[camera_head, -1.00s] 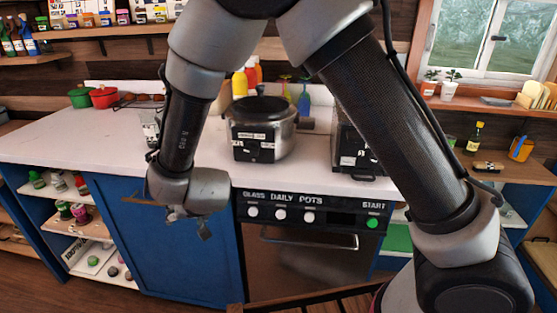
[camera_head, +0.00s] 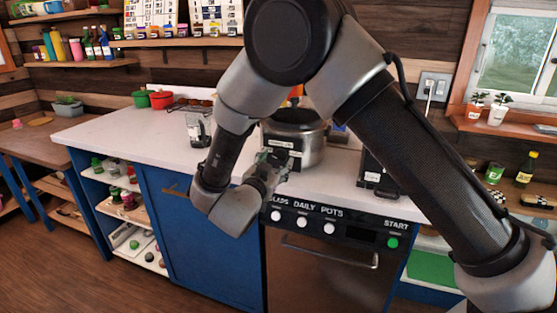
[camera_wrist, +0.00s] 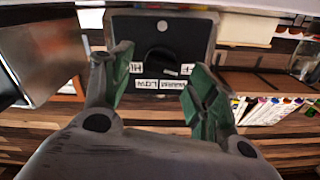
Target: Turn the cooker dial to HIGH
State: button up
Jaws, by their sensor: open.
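The cooker (camera_head: 310,142) is a silver pot-shaped appliance with a black front panel, standing on the white counter. In the wrist view its panel (camera_wrist: 190,38) carries a round black dial (camera_wrist: 160,60) with a light pointer mark at its lower right. White labels around the dial include HI on the left and WARM and LOW below; a label at the right is partly hidden. My gripper (camera_wrist: 160,63) is open, with its green-padded fingers on either side of the dial and nothing between them. In the head view my gripper (camera_head: 272,168) is in front of the panel and partly covers it.
A dishwasher (camera_head: 320,268) with a white-knobbed control strip is below the counter. A black appliance (camera_head: 375,178) stands right of the cooker, and a clear jug-like item (camera_head: 196,130) stands left. Red (camera_head: 161,99) and green pots sit further left.

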aim_at(280, 157)
jog(key=shift+x, duration=1.4)
jog(key=c, duration=1)
